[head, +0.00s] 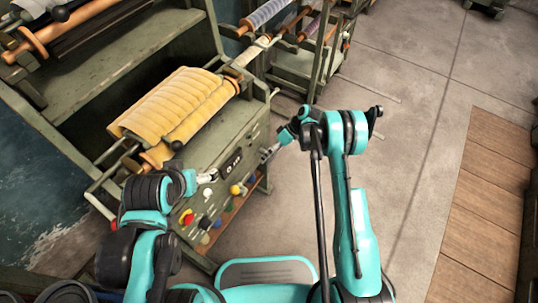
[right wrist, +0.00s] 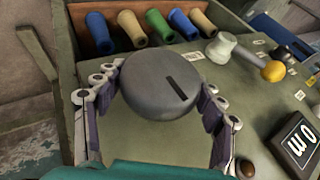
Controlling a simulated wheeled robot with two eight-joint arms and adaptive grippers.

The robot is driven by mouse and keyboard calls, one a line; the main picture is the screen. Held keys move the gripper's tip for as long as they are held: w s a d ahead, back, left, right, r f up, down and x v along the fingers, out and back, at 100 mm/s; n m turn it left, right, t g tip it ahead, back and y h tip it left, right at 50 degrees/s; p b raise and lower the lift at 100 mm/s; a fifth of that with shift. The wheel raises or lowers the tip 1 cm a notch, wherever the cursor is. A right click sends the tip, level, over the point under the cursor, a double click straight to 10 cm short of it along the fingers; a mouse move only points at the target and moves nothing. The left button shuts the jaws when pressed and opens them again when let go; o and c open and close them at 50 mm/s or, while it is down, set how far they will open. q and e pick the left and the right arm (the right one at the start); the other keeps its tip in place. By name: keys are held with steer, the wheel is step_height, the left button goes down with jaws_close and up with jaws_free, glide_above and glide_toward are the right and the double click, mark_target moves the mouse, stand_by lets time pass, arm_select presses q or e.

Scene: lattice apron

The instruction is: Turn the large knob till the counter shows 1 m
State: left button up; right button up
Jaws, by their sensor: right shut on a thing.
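The large knob (right wrist: 158,82) is a dark grey disc with a black index mark, seen close in the right wrist view. My right gripper (right wrist: 160,95) is shut on it, one finger on each side. In the head view my right gripper (head: 268,154) is at the right end of the machine's sloping panel and hides the knob. The counter (right wrist: 297,145) is a black display with white characters that read 0 m; it also shows in the head view (head: 231,163). My left gripper (head: 207,177) is by the panel left of the counter, too small to judge its fingers.
A roll of yellow cloth (head: 175,105) lies on the machine.

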steer(key=shift+g+y, duration=0.5)
stand_by(0.3)
steer(key=o, duration=1.2)
steer(key=v, duration=1.2)
steer(key=shift+w+d+f, duration=0.1)
steer(key=shift+w+f, duration=0.05)
